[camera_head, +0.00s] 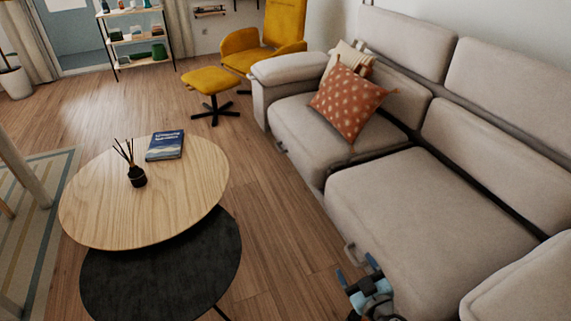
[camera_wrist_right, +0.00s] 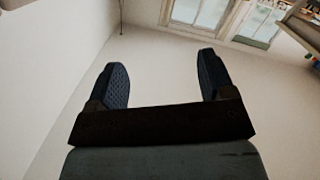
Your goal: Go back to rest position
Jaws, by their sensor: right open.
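My right gripper (camera_head: 358,268) shows at the bottom of the head view, in front of the near part of the sofa's seat edge. In the right wrist view my right gripper (camera_wrist_right: 160,80) has its two dark fingers wide apart with nothing between them. Behind the fingers that view shows a pale, plain surface and a window. My left gripper is in neither view.
A grey sofa (camera_head: 400,210) with an orange patterned cushion (camera_head: 347,101) fills the right. A round wooden table (camera_head: 185,195) holds a blue book (camera_head: 165,145) and a reed diffuser (camera_head: 137,177). A lower black table (camera_head: 165,280) stands beside it. Wooden floor (camera_head: 275,235) lies clear between table and sofa.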

